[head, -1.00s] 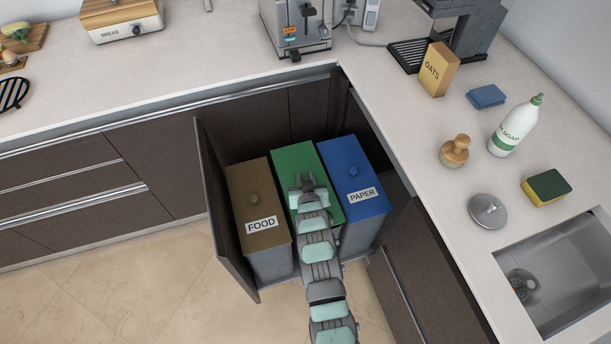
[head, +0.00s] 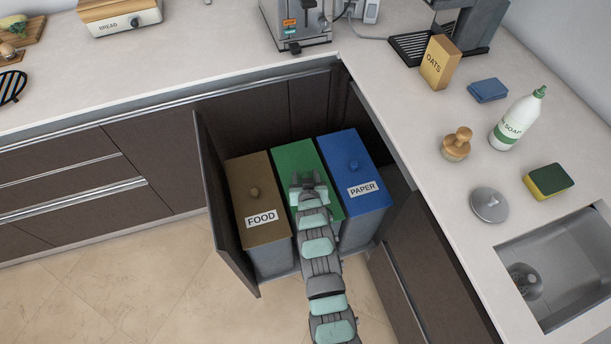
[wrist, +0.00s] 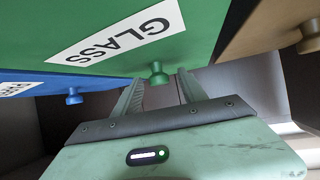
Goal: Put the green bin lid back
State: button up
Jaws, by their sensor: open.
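The green lid (head: 297,156) lies on the middle bin, between the brown FOOD lid (head: 262,224) and the blue PAPER lid (head: 348,150), and looks about level with them. My gripper (head: 307,180) is over the green lid and hides its knob in the head view. In the wrist view the green lid (wrist: 215,25) bears a white GLASS label (wrist: 120,38). Its green knob (wrist: 158,73) shows between the tips of my open gripper fingers. I cannot tell whether the fingers touch the knob. The front of the middle bin is mostly hidden by my arm.
The bins stand in an open corner cabinet, with its door (head: 222,205) swung out on the left. The counter above holds a toaster (head: 296,22), oats box (head: 438,62), soap bottle (head: 517,120), sponge (head: 549,180) and round metal lid (head: 489,205) near the sink (head: 570,265).

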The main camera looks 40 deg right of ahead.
jog(key=p+v, duration=0.2)
jog(key=v, duration=0.8)
jog(key=shift+s+a+r, duration=0.2)
jog(key=shift+s, duration=0.1)
